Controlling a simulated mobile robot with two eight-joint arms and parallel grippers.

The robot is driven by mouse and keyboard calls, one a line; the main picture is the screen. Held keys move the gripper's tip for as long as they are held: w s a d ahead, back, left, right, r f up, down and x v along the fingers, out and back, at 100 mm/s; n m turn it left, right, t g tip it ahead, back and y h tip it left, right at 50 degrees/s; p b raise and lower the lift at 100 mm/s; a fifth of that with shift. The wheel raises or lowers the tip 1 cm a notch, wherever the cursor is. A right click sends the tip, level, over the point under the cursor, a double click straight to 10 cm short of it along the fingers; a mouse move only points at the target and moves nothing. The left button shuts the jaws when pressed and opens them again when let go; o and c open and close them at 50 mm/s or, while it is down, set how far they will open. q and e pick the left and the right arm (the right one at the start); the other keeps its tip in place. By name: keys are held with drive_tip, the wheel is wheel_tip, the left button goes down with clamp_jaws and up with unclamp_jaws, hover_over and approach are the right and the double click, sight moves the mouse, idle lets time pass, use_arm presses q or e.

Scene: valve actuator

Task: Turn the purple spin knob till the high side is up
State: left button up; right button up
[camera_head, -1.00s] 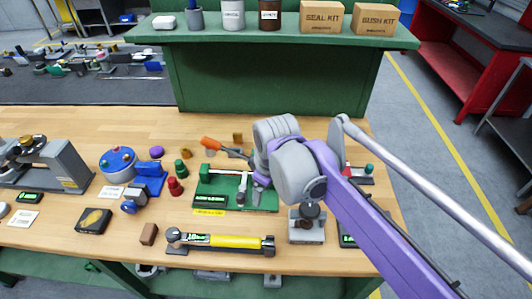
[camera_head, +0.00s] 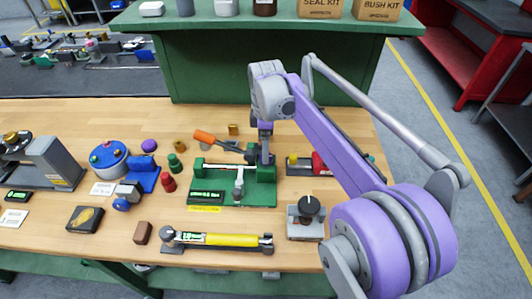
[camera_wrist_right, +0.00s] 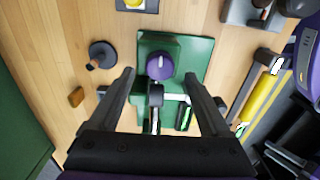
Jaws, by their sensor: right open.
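The purple knob (camera_wrist_right: 160,67) with a pale mark on its face sits on a green fixture (camera_wrist_right: 196,50) in the right wrist view. The fixture (camera_head: 215,200) also shows mid-table in the head view, where I cannot make out the knob behind my gripper. My right gripper (camera_wrist_right: 160,73) is open, with one finger on each side of the knob in the wrist view. I cannot tell whether the fingers touch it. In the head view the right gripper (camera_head: 265,150) is over the fixture's right end. My left gripper is not in view.
An orange-handled tool (camera_head: 212,138) lies behind the fixture. A yellow cylinder device (camera_head: 225,239) lies in front, and a grey block with a dark knob (camera_head: 307,212) stands front right. Bare wood (camera_head: 60,120) shows at the back left.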

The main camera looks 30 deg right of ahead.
drive_tip(key=shift+f, duration=1.5)
drive_tip(key=shift+c, duration=0.3)
clamp_jaws()
